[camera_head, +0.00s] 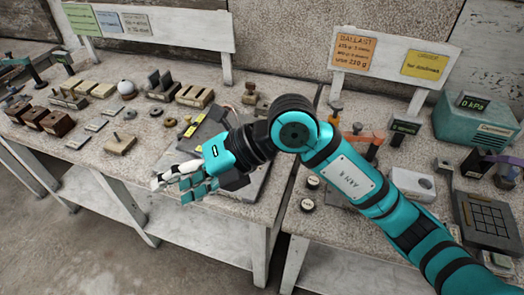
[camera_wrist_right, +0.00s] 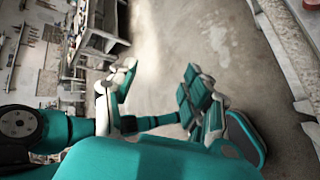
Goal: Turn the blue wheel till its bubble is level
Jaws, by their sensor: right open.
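I cannot make out a blue wheel or its bubble in either view; my right arm covers part of the bench. My right gripper (camera_head: 175,184) is open and empty, above the front edge of the left bench in the head view. In the right wrist view its fingers (camera_wrist_right: 160,92) stand apart with bare floor beyond them. A grey plate-like fixture (camera_head: 248,187) lies partly hidden behind the gripper and forearm. My left gripper is in neither view.
The left bench (camera_head: 75,167) holds dark blocks (camera_head: 57,122), a white sphere (camera_head: 127,88) and a wooden block (camera_head: 120,143). The right bench (camera_head: 325,225) carries a teal gauge box (camera_head: 475,122) and a dark gridded tray (camera_head: 487,218). A gap separates the benches.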

